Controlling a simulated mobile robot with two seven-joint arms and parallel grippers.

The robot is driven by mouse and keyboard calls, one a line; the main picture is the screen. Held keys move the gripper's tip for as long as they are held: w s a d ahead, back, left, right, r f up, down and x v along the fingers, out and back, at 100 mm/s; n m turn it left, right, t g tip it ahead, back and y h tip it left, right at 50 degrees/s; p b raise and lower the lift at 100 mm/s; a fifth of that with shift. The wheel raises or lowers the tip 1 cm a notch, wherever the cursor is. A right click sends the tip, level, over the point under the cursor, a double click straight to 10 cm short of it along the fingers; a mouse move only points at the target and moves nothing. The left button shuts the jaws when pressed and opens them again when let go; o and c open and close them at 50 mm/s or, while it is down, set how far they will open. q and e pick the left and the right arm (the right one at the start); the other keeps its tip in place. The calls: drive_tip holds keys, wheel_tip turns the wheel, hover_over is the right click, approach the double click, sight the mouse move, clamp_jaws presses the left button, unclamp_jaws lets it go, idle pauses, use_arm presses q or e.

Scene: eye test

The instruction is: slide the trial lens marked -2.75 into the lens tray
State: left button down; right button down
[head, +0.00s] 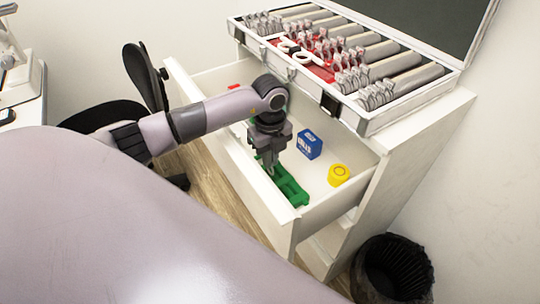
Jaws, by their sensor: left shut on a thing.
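My left gripper (269,166) points down into the open white drawer (325,213). It is shut on a long green object (290,190) low in the drawer; its exact kind is hard to make out. The lens tray is the open case (375,118) on top of the cabinet, up and to the right of the gripper. It holds rows of silver-grey rimmed lenses (378,95) and some red ones (322,48). The -2.75 marking is too small to read on any lens. My right gripper is not in view.
A blue box (309,145) and a yellow round item (339,174) lie in the drawer, right of the gripper. A small red item (234,87) is at its far left. A black bin (393,270) stands at the lower right. A dark chair (146,75) is behind my arm.

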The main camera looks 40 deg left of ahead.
use_arm(q)
drive_tip(key=shift+f+b, duration=0.3)
drive_tip(key=shift+f, duration=0.3)
drive_tip(key=shift+f+b, duration=0.45)
drive_tip(key=shift+f, duration=0.25)
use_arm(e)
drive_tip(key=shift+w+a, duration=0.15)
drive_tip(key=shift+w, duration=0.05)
use_arm(q)
drive_tip(key=c, duration=1.2)
unclamp_jaws()
drive_tip(key=shift+o, duration=0.2)
drive_tip(key=shift+r, duration=0.1)
